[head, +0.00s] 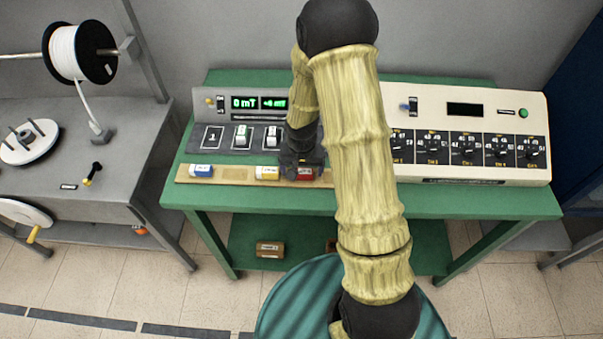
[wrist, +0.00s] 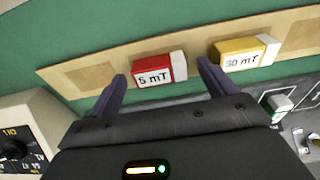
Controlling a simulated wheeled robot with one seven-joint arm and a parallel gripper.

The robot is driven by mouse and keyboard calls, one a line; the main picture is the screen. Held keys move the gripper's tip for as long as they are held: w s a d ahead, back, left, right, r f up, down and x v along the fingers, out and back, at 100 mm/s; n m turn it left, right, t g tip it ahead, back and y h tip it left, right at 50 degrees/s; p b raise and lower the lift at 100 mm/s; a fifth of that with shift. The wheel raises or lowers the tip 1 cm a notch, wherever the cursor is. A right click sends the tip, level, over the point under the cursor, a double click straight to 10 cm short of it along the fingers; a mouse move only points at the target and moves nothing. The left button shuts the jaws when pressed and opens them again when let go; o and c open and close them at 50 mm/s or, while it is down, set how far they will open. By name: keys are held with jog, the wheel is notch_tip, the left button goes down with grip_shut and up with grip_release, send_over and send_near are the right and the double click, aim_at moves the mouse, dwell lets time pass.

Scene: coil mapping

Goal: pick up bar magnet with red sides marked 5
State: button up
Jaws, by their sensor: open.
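The bar magnet with red sides (wrist: 153,76) lies on the wooden strip in the wrist view, with a white label reading "5 mT" and a pale end at its right. In the head view it (head: 306,174) shows partly, at the front edge of the green bench, beside my gripper. My gripper (wrist: 161,82) is open, with one dark finger on each side of the red magnet in the picture. Whether the fingers are down at its height I cannot tell. In the head view my gripper (head: 300,165) is dark and partly hidden by my arm.
A yellow magnet marked 30 mT (wrist: 244,52) lies right of the red one in the wrist view. A blue magnet (head: 201,171) sits at the left end of the wooden strip (head: 232,175). A meter (head: 258,103) and a white dial box (head: 468,120) stand behind.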

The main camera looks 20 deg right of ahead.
aim_at(302, 172)
jog(key=c, duration=1.1)
jog(key=shift+r, duration=0.1)
jog(key=shift+c, duration=0.2)
notch_tip(302, 172, up, 10)
jog(key=shift+b, duration=0.4)
